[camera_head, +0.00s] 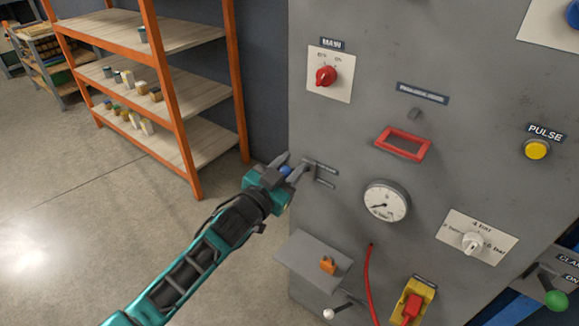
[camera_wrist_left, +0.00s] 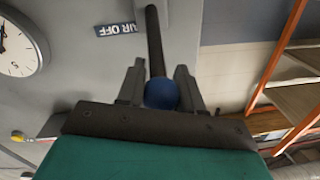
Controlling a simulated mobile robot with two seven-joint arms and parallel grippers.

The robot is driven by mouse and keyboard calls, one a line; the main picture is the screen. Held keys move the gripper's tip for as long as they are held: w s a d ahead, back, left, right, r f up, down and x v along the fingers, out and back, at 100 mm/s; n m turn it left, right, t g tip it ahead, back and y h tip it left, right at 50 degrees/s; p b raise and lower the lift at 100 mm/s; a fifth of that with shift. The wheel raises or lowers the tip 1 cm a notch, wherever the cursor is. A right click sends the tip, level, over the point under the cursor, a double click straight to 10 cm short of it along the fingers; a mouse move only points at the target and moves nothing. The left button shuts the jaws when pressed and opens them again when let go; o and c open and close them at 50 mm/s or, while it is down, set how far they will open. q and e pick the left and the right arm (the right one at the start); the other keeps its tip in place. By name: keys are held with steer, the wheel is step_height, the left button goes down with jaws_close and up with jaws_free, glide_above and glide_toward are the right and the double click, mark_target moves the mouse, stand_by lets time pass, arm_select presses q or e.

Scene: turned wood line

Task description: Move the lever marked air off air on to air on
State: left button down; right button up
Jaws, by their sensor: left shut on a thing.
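The lever has a blue ball knob (camera_head: 286,170) and a dark rod (camera_wrist_left: 155,42). It sticks out from the left edge of the grey cabinet (camera_head: 345,135). My left gripper (camera_head: 290,172) is shut on the blue knob, which also shows between the fingers in the left wrist view (camera_wrist_left: 161,93). A dark label (camera_wrist_left: 115,29) beside the rod shows part of its text, ending in "OFF". Small label plates (camera_head: 322,170) sit right of the lever in the head view, too small to read. My right gripper is not in view.
On the cabinet are a round gauge (camera_head: 387,201), a red rotary switch (camera_head: 326,76), a red frame (camera_head: 403,144) and a yellow button (camera_head: 536,149). A small shelf (camera_head: 310,262) juts out below the lever. An orange rack (camera_head: 165,95) stands behind at left, with open floor before it.

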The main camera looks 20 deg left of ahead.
arm_select(q)
steer(key=shift+s+f+b, duration=0.1)
steer(key=shift+f+b, duration=0.35)
steer(key=shift+b, duration=0.4)
steer(key=shift+s+f+t+b, duration=0.1)
steer(key=shift+f+t+b, duration=0.2)
steer(key=shift+b, duration=0.3)
step_height(320, 180, down, 9)
steer(key=t+h+b, duration=0.1)
steer(key=t+b, duration=0.4)
steer(key=b, duration=0.9)
steer(key=shift+s+a+n, duration=0.15)
steer(key=shift+s+n, duration=0.15)
steer(key=shift+s, duration=0.05)
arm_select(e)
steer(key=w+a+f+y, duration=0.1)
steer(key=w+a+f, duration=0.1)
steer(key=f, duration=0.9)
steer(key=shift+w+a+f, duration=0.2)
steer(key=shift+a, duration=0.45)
arm_select(q)
steer(key=shift+f, duration=0.2)
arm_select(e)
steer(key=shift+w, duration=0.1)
